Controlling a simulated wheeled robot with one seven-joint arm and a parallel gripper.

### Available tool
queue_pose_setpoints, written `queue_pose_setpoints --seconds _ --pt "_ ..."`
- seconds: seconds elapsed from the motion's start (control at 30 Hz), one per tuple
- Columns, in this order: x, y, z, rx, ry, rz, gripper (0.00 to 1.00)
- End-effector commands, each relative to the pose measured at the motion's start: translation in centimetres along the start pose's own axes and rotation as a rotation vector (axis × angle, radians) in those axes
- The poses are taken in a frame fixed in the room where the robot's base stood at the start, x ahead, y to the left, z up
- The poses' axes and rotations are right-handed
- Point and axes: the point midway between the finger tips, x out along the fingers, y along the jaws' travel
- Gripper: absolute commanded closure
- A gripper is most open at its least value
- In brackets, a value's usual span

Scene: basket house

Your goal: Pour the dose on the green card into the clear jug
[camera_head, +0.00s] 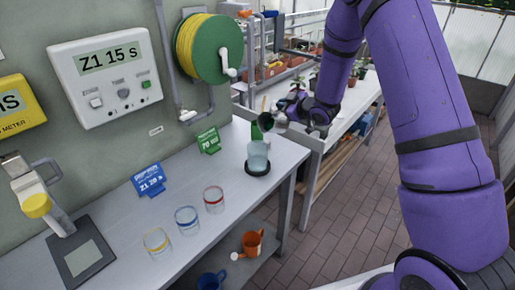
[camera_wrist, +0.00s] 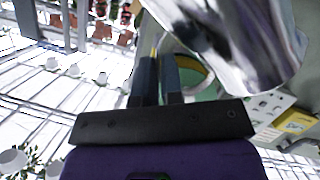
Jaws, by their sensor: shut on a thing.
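The green card (camera_head: 208,140) stands at the back of the bench and reads "70", with a small unit that looks like ml. The clear jug (camera_head: 257,157) stands upright on a black round base near the bench's right end, with a pale blue tint. My gripper (camera_wrist: 158,62) is shut on a shiny metal vessel (camera_wrist: 240,40), which fills the wrist view's upper right. In the head view the vessel (camera_head: 280,120) is tilted, its dark mouth facing left, above and just right of the jug. The grip point and any liquid stream cannot be made out.
Three clear cups with yellow (camera_head: 157,242), blue (camera_head: 187,219) and red (camera_head: 213,199) bands stand along the bench front. A blue card (camera_head: 148,178) and a scale-like device (camera_head: 82,257) are to the left. A hose reel (camera_head: 208,48) and timer (camera_head: 112,75) hang on the wall.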

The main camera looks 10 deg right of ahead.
Motion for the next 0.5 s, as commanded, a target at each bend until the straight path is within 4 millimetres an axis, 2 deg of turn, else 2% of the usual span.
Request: queue_pose_setpoints --seconds 0.5 --pt "-0.14 -0.69 -0.3 -0.089 0.008 0.034 1.0"
